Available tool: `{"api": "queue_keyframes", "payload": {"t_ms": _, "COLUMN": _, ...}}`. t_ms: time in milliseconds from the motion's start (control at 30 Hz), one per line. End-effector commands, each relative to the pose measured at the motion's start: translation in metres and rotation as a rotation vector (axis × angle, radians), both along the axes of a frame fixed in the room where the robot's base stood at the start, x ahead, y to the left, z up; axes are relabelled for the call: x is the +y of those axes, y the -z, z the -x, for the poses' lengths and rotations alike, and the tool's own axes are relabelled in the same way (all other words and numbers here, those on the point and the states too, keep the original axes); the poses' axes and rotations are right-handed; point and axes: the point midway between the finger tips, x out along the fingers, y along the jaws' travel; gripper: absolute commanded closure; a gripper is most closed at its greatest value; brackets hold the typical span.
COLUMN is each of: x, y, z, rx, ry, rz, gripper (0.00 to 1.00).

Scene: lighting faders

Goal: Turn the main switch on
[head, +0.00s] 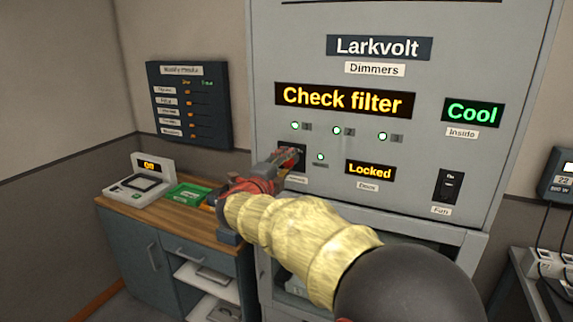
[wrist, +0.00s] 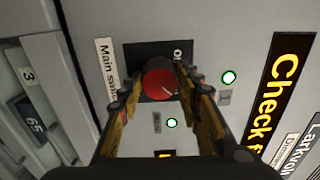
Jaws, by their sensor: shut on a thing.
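The main switch has a red round knob (wrist: 160,80) on a black plate (wrist: 135,55), with a "Main switch" label (wrist: 106,70) beside it in the wrist view. The view is turned on its side there. My gripper (wrist: 163,88) has its two fingers on either side of the red knob and is shut on it. In the head view my gripper (head: 283,165) is at the switch's black plate (head: 298,152) on the lower left of the grey cabinet front, and it hides most of the knob. The knob's exact setting is hard to tell.
The grey Larkvolt cabinet (head: 290,60) shows "Check filter" (head: 345,100), "Locked" (head: 370,170) and "Cool" (head: 473,112). Several green lamps are lit. A fan switch (head: 449,185) is at right. A wooden counter (head: 125,222) with a scale-like device (head: 140,188) stands at left.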

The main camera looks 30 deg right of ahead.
Motion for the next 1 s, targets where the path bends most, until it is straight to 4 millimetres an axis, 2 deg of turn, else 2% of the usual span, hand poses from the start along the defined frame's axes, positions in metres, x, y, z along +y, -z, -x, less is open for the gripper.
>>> {"api": "queue_keyframes", "payload": {"t_ms": 267, "x": -0.0002, "y": 0.0022, "z": 0.0001, "rx": 0.002, "ry": 0.001, "rz": -0.002, "gripper": 0.91}}
{"api": "queue_keyframes", "payload": {"t_ms": 300, "x": -0.0002, "y": 0.0022, "z": 0.0001, "rx": 0.003, "ry": 0.001, "rz": -0.002, "gripper": 0.64}}
{"api": "queue_keyframes", "payload": {"t_ms": 600, "x": -0.0001, "y": 0.0010, "z": 0.0001, "rx": 0.001, "ry": 0.000, "rz": 0.000, "gripper": 0.47}}
{"api": "queue_keyframes", "payload": {"t_ms": 867, "x": 0.0002, "y": 0.0005, "z": 0.0002, "rx": 0.001, "ry": 0.000, "rz": 0.000, "gripper": 0.47}}
{"api": "queue_keyframes", "payload": {"t_ms": 1000, "x": 0.0072, "y": 0.0000, "z": 0.0046, "rx": 0.000, "ry": -0.002, "rz": 0.000, "gripper": 0.47}}
